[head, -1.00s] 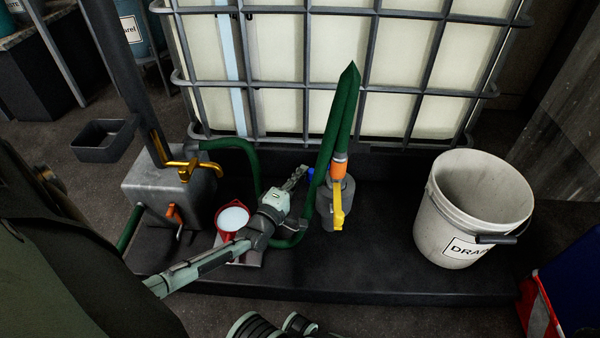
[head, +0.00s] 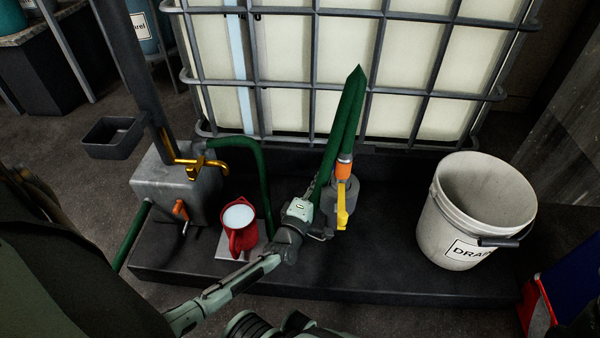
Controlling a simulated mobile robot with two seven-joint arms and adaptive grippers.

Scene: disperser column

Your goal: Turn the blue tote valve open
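The tote (head: 350,40) is a pale tank in a grey cage at the back. At its foot is a grey outlet fitting (head: 351,195) with an orange collar (head: 344,168) and a yellow lever (head: 342,208) hanging down. A green hose rises from the collar and folds over in a sharp peak. I cannot make out the blue valve handle now; my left gripper and the hose cover that spot. My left gripper (head: 318,186) is close against the left side of the fitting. Its fingertips are partly hidden, and contact is unclear.
A red jug (head: 238,238) with pale contents stands on a light plate (head: 228,255). Left of it is a grey box (head: 178,190) with a brass tap (head: 198,166) and an orange lever (head: 181,209). A white drain bucket (head: 470,215) stands right; the black tray between is clear.

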